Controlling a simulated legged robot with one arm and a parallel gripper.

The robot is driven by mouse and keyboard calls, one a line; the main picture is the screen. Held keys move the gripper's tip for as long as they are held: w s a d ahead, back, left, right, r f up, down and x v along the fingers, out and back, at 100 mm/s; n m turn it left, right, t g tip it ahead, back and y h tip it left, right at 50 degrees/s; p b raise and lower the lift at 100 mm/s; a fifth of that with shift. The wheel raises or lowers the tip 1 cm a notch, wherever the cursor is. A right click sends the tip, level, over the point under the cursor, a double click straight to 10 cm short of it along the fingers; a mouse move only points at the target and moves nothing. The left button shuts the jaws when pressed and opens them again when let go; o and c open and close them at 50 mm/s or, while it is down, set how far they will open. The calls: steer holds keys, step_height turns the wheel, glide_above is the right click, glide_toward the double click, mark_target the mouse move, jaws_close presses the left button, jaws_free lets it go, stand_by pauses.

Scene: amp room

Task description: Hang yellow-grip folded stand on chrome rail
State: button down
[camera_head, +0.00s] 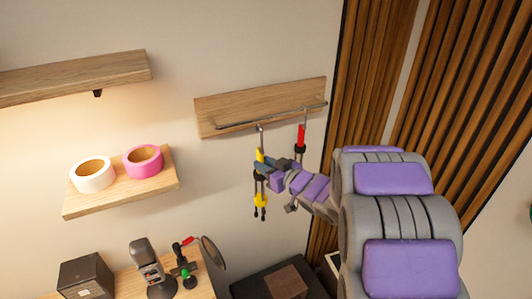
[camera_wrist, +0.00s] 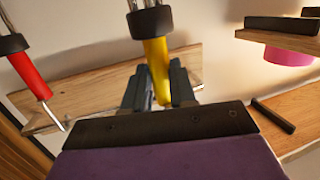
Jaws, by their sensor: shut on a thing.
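The yellow-grip folded stand (camera_head: 262,200) hangs roughly upright in my gripper (camera_head: 263,166), which is shut on it. Its hooked top is at the chrome rail (camera_head: 290,112) in the head view; I cannot tell whether the hook is over the rail or just in front of it. The rail runs along a wooden board (camera_head: 212,108) on the wall. In the wrist view, which looks upside down, the yellow grip (camera_wrist: 157,68) lies between the fingers of my gripper (camera_wrist: 160,88). The fingers hide part of the stand.
A red-grip stand (camera_head: 301,134) hangs at the rail's right part, close beside; its red grip also shows in the wrist view (camera_wrist: 30,76). A shelf (camera_head: 120,192) with white tape (camera_head: 92,176) and pink tape (camera_head: 144,161) is left. Below are a microphone (camera_head: 148,268) and dark box (camera_head: 86,277).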

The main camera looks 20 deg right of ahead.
steer(key=shift+d+r+p, duration=0.1)
steer(key=shift+r+p, duration=0.3)
steer(key=shift+r, duration=0.25)
steer(key=shift+w, duration=0.1)
steer(key=w+a+f+b, duration=0.1)
steer(key=w+f, duration=0.1)
steer(key=w, duration=0.6)
steer(key=shift+w+a+f+b, duration=0.2)
steer(key=shift+w+a+b, duration=0.15)
steer(key=shift+a, duration=0.05)
stand_by(0.4)
steer(key=c, duration=0.8)
jaws_free()
steer(key=shift+c, duration=0.2)
